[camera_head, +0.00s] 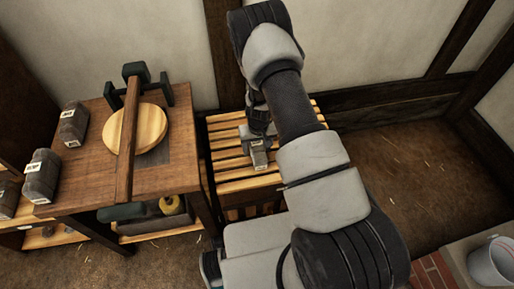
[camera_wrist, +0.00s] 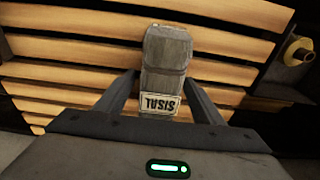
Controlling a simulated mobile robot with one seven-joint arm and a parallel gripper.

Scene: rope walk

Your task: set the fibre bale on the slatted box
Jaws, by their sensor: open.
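A grey fibre bale (camera_wrist: 166,55) with a label reading SISAL is at the slatted box (camera_wrist: 75,55), over its pale wooden slats. It appears to rest on them. In the head view the bale (camera_head: 259,157) is near the middle of the slatted box (camera_head: 230,172). My gripper (camera_wrist: 160,80) is open, with one finger on each side of the bale's labelled end. In the head view my gripper (camera_head: 258,128) is partly hidden by my arm. I cannot tell whether the fingers touch the bale.
A wooden table (camera_head: 180,178) stands left of the box, with a round wooden disc (camera_head: 150,128) under a dark beam (camera_head: 128,140). Several similar labelled bales, one at the table's back left (camera_head: 74,123), are at left. A bucket (camera_head: 492,262) is at lower right. Floor right of my arm is clear.

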